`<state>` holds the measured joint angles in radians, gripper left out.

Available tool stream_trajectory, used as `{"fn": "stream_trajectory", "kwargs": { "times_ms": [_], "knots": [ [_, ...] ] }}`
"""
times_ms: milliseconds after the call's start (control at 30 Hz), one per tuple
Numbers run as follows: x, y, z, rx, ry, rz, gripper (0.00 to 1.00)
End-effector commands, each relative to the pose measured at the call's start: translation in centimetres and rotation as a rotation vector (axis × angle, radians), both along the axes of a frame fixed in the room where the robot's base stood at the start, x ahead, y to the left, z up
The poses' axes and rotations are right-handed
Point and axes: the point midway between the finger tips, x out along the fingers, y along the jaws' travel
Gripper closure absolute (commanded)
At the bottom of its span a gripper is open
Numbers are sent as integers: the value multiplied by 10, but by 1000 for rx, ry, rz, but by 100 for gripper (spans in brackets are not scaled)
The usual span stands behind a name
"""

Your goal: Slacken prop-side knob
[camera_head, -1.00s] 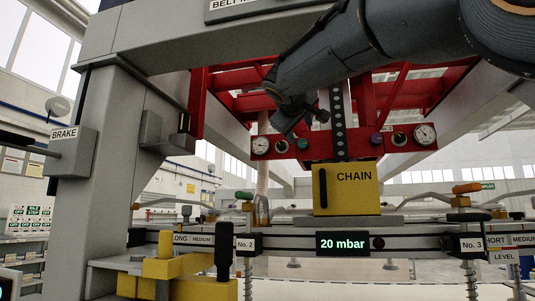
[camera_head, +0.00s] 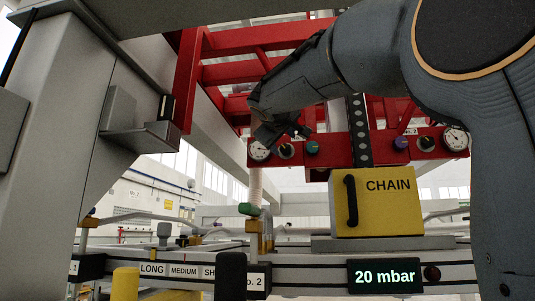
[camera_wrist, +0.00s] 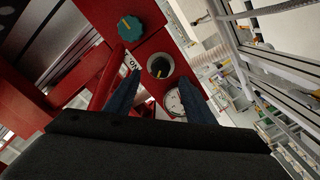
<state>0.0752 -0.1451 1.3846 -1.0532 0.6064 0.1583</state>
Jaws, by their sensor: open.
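A red panel (camera_head: 330,147) carries knobs and gauges on both sides of a dark upright post. Its left side has a white dial gauge (camera_head: 259,151), a dark knob (camera_head: 286,151) and a teal knob (camera_head: 312,147). In the wrist view the dark knob (camera_wrist: 160,67) has a yellow pointer and lies between the teal knob (camera_wrist: 130,28) and the gauge (camera_wrist: 174,101). A purple knob (camera_head: 401,142) sits right of the post. No label naming a prop is readable. My gripper (camera_wrist: 161,76) is open, its fingertips spread either side of the dark knob's lower edge; contact cannot be told.
A yellow CHAIN box (camera_head: 378,202) with a black handle stands below the panel. A rail with a 20 mbar display (camera_head: 385,276) crosses below it. A grey column (camera_head: 60,150) with a bracket stands left. Red frame bars (camera_head: 270,40) lie behind my gripper.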

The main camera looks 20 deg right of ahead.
Motion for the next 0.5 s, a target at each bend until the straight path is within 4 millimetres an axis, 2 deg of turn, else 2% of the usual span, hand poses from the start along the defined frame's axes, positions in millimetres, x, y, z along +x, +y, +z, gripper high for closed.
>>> {"fn": "stream_trajectory", "kwargs": {
  "times_ms": [200, 500],
  "knots": [
    [29, -19, 1, 0, 2, 0, 51],
    [46, -31, 0, 0, 1, -1, 51]
  ]
}}
